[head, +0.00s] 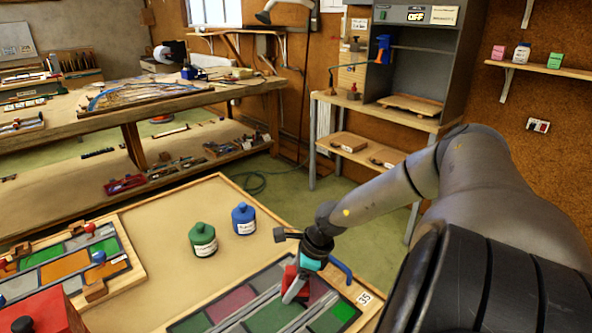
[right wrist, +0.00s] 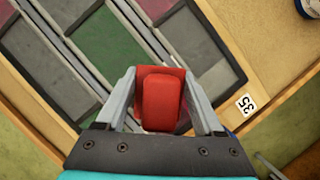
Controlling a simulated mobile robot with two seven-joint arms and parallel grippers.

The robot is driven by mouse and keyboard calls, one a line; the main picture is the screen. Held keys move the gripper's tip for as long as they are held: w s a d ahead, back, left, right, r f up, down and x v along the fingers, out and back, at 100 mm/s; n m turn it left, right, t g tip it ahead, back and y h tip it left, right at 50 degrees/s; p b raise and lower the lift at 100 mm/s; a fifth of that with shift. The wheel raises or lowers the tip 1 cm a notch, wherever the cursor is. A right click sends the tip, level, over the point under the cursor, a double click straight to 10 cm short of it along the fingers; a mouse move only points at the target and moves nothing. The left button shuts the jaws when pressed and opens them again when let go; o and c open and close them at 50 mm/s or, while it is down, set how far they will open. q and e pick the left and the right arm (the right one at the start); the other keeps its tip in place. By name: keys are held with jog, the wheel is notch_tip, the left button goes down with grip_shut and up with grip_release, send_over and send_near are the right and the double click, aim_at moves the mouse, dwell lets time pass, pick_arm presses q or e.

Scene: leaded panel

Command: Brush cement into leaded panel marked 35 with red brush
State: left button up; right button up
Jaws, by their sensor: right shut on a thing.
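The leaded panel marked 35 (head: 272,318) lies at the bottom middle of the head view, with green, mauve and grey panes between lead strips. Its label 35 (head: 364,297) is on the wooden frame at the right; the label also shows in the right wrist view (right wrist: 246,104). My right gripper (head: 295,287) is low over the panel's right part. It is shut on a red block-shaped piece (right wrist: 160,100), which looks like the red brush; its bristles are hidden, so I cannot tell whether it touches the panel. My left gripper is not in view.
A green bottle (head: 203,240) and a blue bottle (head: 243,220) stand on the table behind the panel. Another framed panel (head: 65,262) lies at the left, with a red object (head: 40,312) in front. The table between them is clear.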

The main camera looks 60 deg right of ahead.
aim_at(269, 276)
dwell(0.3)
jog(key=shift+w+d+f+b, duration=0.1)
jog(key=shift+w+d+b, duration=0.1)
jog(key=shift+w+b, duration=0.4)
jog(key=shift+w+d+b, duration=0.15)
jog(key=shift+w+b, duration=0.35)
jog(key=shift+w, duration=0.15)
jog(key=shift+w+d, duration=0.1)
jog(key=shift+w, duration=0.2)
jog(key=shift+b, duration=0.3)
jog(key=w+b, duration=0.2)
jog(key=shift+w+d+b, duration=0.15)
jog(key=shift+d+b, duration=0.1)
jog(key=shift+b, duration=0.15)
jog(key=shift+w+d, duration=0.15)
jog(key=shift+w, duration=0.1)
jog(key=shift+b, duration=0.3)
